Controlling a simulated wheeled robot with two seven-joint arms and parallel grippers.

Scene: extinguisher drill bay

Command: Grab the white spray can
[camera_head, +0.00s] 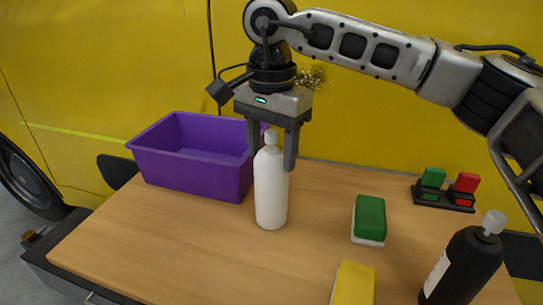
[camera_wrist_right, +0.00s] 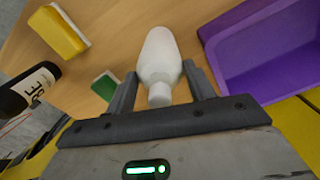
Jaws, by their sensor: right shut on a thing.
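The white spray can (camera_head: 271,195) is a plain white bottle with a narrow neck and a small white top. It stands upright at the middle of the wooden table, just right of the purple crate. My right gripper (camera_head: 272,162) comes down from above and is shut on the can's upper part, one finger on each side. In the right wrist view the can (camera_wrist_right: 160,50) lies between the two fingers of the gripper (camera_wrist_right: 160,75). Its base appears to be on the tabletop. My left gripper is not in view.
A purple crate (camera_head: 190,171) stands at the back left of the table (camera_head: 160,250). A green sponge (camera_head: 369,218), a yellow sponge (camera_head: 354,285), a black bottle (camera_head: 465,264) and a holder with green and red blocks (camera_head: 445,195) are on the right. The front left is clear.

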